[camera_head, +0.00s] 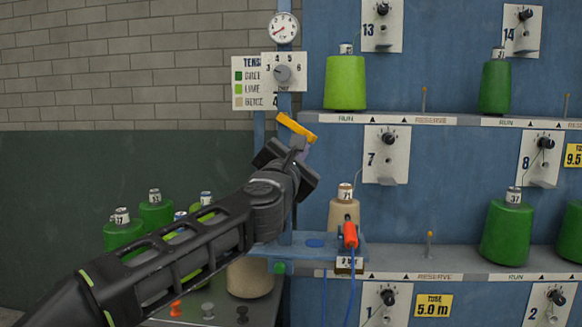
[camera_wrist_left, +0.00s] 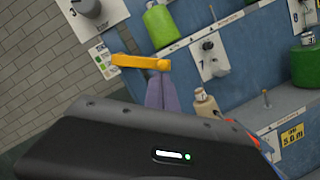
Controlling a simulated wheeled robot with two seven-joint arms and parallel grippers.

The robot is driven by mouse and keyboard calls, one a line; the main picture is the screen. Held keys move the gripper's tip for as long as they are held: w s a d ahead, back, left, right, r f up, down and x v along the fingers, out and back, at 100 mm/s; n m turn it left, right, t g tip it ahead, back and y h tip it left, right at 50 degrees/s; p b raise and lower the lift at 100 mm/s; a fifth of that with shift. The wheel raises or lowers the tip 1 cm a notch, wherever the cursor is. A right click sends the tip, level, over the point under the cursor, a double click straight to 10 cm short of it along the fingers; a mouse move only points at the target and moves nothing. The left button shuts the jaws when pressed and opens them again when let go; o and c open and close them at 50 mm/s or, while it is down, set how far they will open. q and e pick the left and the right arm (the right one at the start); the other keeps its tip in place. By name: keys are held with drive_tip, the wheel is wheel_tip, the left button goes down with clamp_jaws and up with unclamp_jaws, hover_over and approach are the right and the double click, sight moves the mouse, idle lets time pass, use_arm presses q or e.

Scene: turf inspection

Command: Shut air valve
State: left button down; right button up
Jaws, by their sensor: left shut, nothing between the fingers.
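The air valve's yellow lever (camera_head: 296,127) is on the blue post below the dial plate, tilted down to the right in the head view. It also shows in the left wrist view (camera_wrist_left: 140,61), lying nearly crosswise. My left gripper (camera_head: 303,153) is just below the lever, its fingers together and empty. In the left wrist view the fingers (camera_wrist_left: 163,90) reach up to the lever's right end. I cannot tell whether they touch it. The valve body is mostly hidden behind my gripper. My right gripper is in neither view.
A pressure gauge (camera_head: 283,27) and a tension dial (camera_head: 283,73) are above the lever. The blue rack's shelves hold green yarn cones (camera_head: 346,84) and a beige cone (camera_head: 343,214). An orange-handled tool (camera_head: 350,235) with a blue hose hangs at the small blue shelf (camera_head: 315,243).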

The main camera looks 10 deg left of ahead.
use_arm(q)
drive_tip(key=n, duration=0.1)
drive_tip(key=d+r+n+y+b, duration=0.1)
drive_tip(key=n, duration=0.1)
drive_tip(key=d+r+n+b, duration=0.1)
drive_tip(key=n, duration=0.1)
drive_tip(key=shift+w+d+t, duration=0.1)
drive_tip(key=shift+t, duration=0.2)
drive_tip(key=shift+d+r+n+y, duration=0.1)
drive_tip(key=shift+r+n+y, duration=0.3)
drive_tip(key=shift+n, duration=0.45)
drive_tip(key=shift+d+r+n+y, duration=0.1)
drive_tip(key=shift+r+n+y, duration=0.25)
drive_tip(key=shift+n, duration=0.5)
drive_tip(key=shift+f, duration=0.1)
drive_tip(key=s+f+b, duration=0.6)
drive_tip(key=s, duration=0.3)
drive_tip(key=shift+s+a+f+b, duration=0.15)
drive_tip(key=shift+s+f+b, duration=0.05)
drive_tip(key=shift+s+b, duration=0.2)
